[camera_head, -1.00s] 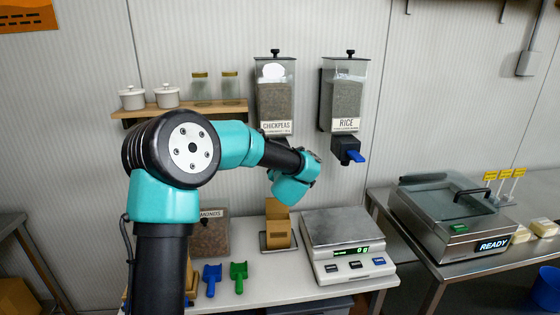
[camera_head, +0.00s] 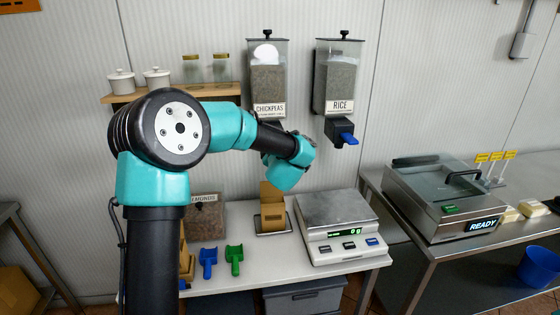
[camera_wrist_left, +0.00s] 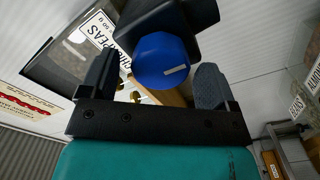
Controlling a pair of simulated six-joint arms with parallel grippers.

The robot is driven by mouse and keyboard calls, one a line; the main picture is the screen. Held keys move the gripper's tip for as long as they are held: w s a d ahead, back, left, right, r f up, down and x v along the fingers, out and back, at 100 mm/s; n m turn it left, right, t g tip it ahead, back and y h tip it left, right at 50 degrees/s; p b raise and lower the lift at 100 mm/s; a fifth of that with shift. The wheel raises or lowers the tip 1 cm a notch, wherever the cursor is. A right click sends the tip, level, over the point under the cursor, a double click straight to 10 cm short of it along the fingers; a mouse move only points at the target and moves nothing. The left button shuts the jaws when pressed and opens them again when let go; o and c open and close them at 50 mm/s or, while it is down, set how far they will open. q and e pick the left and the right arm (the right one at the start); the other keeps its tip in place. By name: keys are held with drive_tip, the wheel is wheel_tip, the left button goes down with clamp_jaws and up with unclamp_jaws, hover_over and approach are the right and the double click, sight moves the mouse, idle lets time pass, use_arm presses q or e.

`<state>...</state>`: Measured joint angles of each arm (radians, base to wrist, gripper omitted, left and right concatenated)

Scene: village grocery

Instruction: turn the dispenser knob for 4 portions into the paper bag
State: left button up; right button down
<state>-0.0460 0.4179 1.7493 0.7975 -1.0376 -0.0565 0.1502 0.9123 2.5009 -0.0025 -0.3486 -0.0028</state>
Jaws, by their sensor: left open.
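The chickpeas dispenser (camera_head: 268,80) hangs on the wall, a clear box of grain with a name label. Its blue knob (camera_wrist_left: 161,60), with a pale mark, shows in the left wrist view; my wrist hides it in the head view. My left gripper (camera_wrist_left: 155,80) is open, one finger on each side of the knob in the picture, with visible gaps. I cannot tell how deep the knob sits between them. The open brown paper bag (camera_head: 272,215) stands below on a small tray, under my left wrist. My right gripper is not in view.
The rice dispenser (camera_head: 337,85) with a blue knob (camera_head: 347,138) hangs to the right. A scale (camera_head: 343,228) reading 0 g stands right of the bag. Blue (camera_head: 208,262) and green (camera_head: 235,260) scoops and an almonds bin (camera_head: 207,218) are left. A shelf (camera_head: 175,92) holds jars.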

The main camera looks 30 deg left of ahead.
use_arm(q)
drive_tip(key=v, duration=1.6)
drive_tip(key=shift+d, duration=0.1)
drive_tip(key=m, duration=0.4)
drive_tip(key=shift+f, duration=0.15)
drive_tip(key=shift+w, duration=0.1)
idle(0.3)
drive_tip(key=x, duration=1.7)
drive_tip(key=shift+w, duration=0.1)
